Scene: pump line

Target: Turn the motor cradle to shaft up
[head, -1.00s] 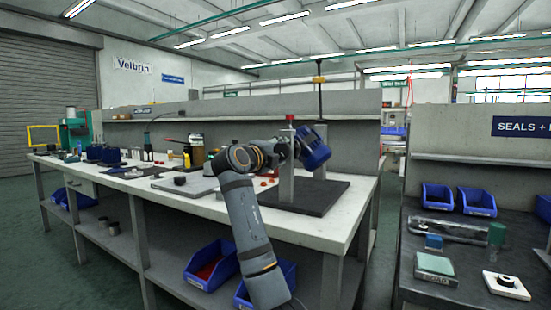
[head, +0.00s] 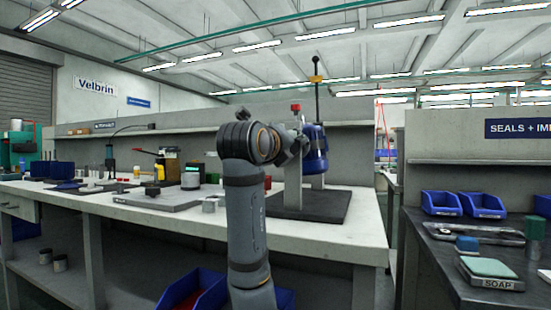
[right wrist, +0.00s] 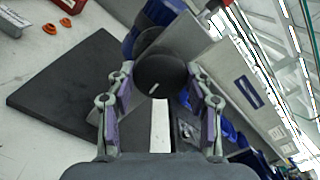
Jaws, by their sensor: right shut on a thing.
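The blue motor (head: 316,152) sits in the cradle on the bench, with its long axis close to upright. I cannot make out its shaft end. The cradle's grey post (head: 293,180), with a red cap (head: 295,107), rises from a dark base plate (head: 320,207). My right gripper (head: 296,145) is at the near side of the post. In the right wrist view, the fingers of my right gripper (right wrist: 160,72) are shut on a dark round knob (right wrist: 160,80) on the cradle. Part of the blue motor (right wrist: 155,15) shows behind the knob. My left gripper is out of view.
A grey plate (head: 157,197) and a black and yellow device (head: 168,165) lie left on the bench. A tall dark rod with a yellow block (head: 316,79) stands behind the motor. Blue bins (head: 441,203) and a soap block (head: 490,268) are on the right bench.

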